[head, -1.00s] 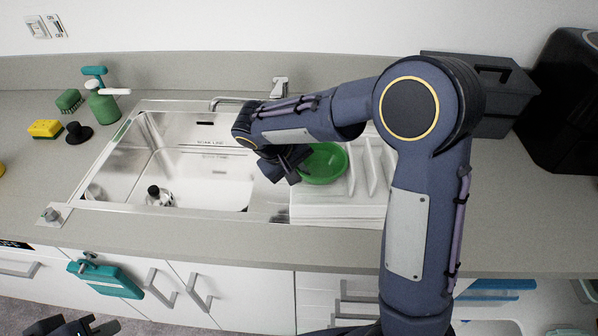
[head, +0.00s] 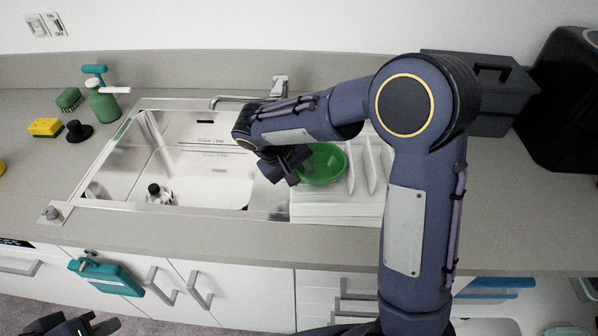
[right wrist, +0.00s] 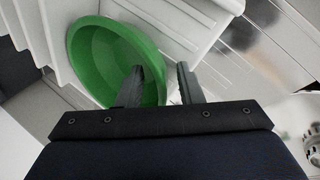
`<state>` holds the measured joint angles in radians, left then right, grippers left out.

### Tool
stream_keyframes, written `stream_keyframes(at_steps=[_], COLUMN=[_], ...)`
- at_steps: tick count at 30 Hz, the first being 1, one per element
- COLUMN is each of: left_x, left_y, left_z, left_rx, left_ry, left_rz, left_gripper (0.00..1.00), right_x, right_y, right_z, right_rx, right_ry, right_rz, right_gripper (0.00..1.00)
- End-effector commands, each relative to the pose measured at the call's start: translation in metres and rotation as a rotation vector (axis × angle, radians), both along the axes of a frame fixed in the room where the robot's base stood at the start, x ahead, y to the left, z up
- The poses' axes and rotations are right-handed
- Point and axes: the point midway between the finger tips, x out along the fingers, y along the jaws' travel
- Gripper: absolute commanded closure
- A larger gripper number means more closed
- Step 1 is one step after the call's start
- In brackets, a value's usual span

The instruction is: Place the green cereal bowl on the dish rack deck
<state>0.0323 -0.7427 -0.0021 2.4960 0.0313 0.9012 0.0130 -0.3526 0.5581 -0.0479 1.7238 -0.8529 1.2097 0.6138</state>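The green cereal bowl (head: 328,165) is on the left part of the white dish rack deck (head: 335,208), beside its upright ribs. In the right wrist view the bowl (right wrist: 95,50) shows its hollow side, and its near rim lies between my two fingers. My right gripper (right wrist: 158,85) is open, with a clear gap on the side of the rim away from the bowl. In the head view my right gripper (head: 288,168) is at the bowl's left edge, partly hidden by my wrist. My left gripper (head: 95,326) is low at the bottom left, cut by the frame, away from the counter.
The steel sink (head: 205,175) is left of the rack, with a faucet (head: 278,88) behind and a dark-topped item (head: 156,192) inside. A dark box (head: 490,95) stands behind right.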

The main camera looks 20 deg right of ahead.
Motion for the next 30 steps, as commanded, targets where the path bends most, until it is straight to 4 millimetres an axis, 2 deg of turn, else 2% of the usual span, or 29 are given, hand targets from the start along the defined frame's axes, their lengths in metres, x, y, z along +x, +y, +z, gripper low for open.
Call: stream_keyframes(at_steps=[12, 19, 26, 30], left_x=[0.0, 0.0, 0.0, 0.0], left_y=[0.0, 0.0, 0.0, 0.0], left_z=[-0.003, -0.003, -0.003, -0.003], left_rx=[0.0, 0.0, 0.0, 0.0], left_ry=[0.0, 0.0, 0.0, 0.0], left_rz=[0.0, 0.0, 0.0, 0.0], left_gripper=[1.0, 1.0, 1.0, 1.0], right_x=[-0.007, -0.01, -0.014, -0.037], right_y=[0.038, 0.051, 0.05, 0.025], right_z=[0.073, 0.1, 0.105, 0.107], right_rx=[0.003, 0.002, 0.014, 0.118], right_ry=[-0.006, -0.004, 0.001, 0.011], right_rz=[0.002, 0.002, -0.001, -0.015], right_gripper=[0.67, 0.67, 0.67, 0.67])
